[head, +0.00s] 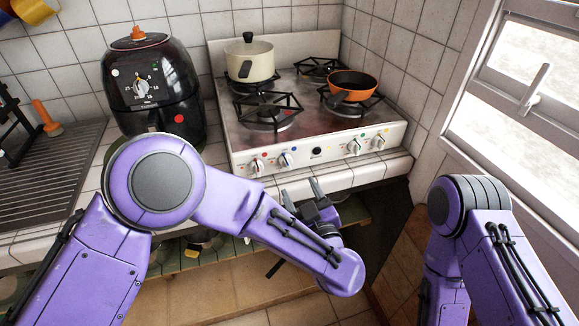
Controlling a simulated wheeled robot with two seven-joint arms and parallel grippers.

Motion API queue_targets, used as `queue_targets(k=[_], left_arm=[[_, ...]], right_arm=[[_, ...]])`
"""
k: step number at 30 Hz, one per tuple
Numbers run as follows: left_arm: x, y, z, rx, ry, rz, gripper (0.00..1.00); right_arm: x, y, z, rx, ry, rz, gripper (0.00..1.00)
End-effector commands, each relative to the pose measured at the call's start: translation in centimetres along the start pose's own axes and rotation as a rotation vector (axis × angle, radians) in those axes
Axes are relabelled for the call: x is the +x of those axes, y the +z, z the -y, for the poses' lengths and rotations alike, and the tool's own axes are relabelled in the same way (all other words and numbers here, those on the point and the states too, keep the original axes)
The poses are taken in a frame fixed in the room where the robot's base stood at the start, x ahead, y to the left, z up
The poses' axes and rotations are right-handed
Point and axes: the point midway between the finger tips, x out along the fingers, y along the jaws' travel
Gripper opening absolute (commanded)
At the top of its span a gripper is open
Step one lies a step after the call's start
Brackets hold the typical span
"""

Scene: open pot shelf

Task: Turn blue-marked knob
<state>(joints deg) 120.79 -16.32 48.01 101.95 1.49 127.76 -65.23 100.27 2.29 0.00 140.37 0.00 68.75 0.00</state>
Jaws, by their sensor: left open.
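The stove (240,147) has a white front panel with a row of knobs. The blue-marked knob (286,160) appears to be the second from the left, with a small blue dot beside it. My left gripper (300,187) is open and empty, just below and in front of the panel. Its fingers point up towards the knobs, and it appears apart from the blue-marked knob. My right arm shows at the right, but its gripper is out of view.
A red-marked knob (257,166) sits left of the blue-marked one; two more knobs (354,147) are on the right. A cream pot (250,62) and an orange pan (354,88) stand on the stove. A black air fryer (150,85) stands left. A window (525,85) is right.

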Motion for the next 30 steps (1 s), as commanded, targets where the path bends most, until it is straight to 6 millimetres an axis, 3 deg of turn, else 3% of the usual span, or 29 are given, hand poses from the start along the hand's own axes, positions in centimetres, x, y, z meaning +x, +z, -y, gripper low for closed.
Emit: queue_targets(k=[6,10,15,22,23,27,30], left_arm=[[5.5,0.0,0.1,-0.001,-0.004,0.001,0.59],[7.8,0.1,0.1,0.001,-0.002,0.001,0.59],[9.1,0.0,0.0,0.003,0.002,0.000,0.59],[9.2,0.0,-0.1,0.003,0.003,0.000,0.59],[9.2,0.0,-0.1,0.003,0.003,0.000,0.53],[9.2,0.0,-0.1,0.003,0.003,0.000,0.07],[9.2,0.0,-0.1,0.003,0.003,0.000,0.05]], right_arm=[[0.0,0.0,0.0,0.000,0.000,0.000,0.43],[0.0,0.0,0.0,0.000,0.000,0.000,0.43],[0.0,0.0,0.0,0.000,0.000,0.000,0.43],[0.0,0.0,0.0,0.000,0.000,0.000,0.43],[0.0,0.0,0.0,0.000,0.000,0.000,0.43],[0.0,0.0,0.0,0.000,0.000,0.000,0.43],[0.0,0.0,0.0,0.000,0.000,0.000,0.43]])
